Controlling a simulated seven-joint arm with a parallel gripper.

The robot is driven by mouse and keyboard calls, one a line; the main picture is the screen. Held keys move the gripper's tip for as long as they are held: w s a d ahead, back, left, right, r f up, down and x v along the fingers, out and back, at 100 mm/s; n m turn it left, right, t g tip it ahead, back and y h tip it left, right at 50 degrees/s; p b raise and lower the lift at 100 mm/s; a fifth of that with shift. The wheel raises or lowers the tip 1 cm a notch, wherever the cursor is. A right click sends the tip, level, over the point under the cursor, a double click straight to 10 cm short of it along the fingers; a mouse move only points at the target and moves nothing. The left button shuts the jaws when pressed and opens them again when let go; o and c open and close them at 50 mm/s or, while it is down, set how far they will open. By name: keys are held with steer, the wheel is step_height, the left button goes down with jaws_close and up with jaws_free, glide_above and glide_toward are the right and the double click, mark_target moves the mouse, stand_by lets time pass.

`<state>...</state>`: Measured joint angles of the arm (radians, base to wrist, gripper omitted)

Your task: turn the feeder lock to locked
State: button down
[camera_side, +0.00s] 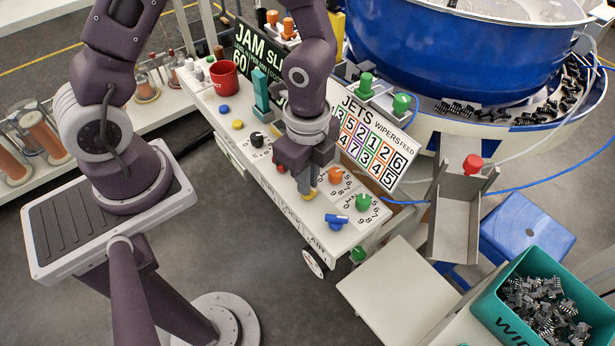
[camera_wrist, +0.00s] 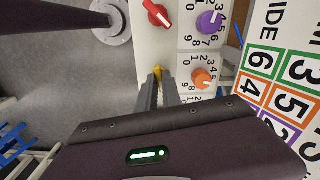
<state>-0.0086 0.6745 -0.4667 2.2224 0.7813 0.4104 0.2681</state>
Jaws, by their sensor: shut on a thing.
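My gripper (camera_wrist: 159,80) is shut on a small yellow knob (camera_wrist: 157,70) on the white control panel (camera_wrist: 148,44). Only the knob's tip shows between the fingers in the wrist view, so I cannot tell which way it points. In the side view my gripper (camera_side: 306,190) points down at the panel's front part, with the yellow knob (camera_side: 309,196) at the fingertips. A red knob with a white pointer (camera_wrist: 157,13) and a blue switch (camera_side: 337,219) stand in the same row, on either side of the yellow knob.
Numbered dials stand close by: purple (camera_wrist: 209,22), orange (camera_wrist: 202,78) and green (camera_side: 363,202). A JETS number board (camera_side: 372,143) leans behind them. A red mug (camera_side: 223,77) is at the panel's far end. A blue bowl (camera_side: 450,55) and teal bin (camera_side: 500,315) are right.

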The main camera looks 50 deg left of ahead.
steer(key=m, duration=0.5)
steer(key=shift+m, duration=0.3)
steer(key=m, duration=0.5)
steer(key=shift+m, duration=0.4)
steer(key=c, duration=1.5)
jaws_free()
step_height(320, 180, up, 7)
steer(key=shift+r, duration=0.1)
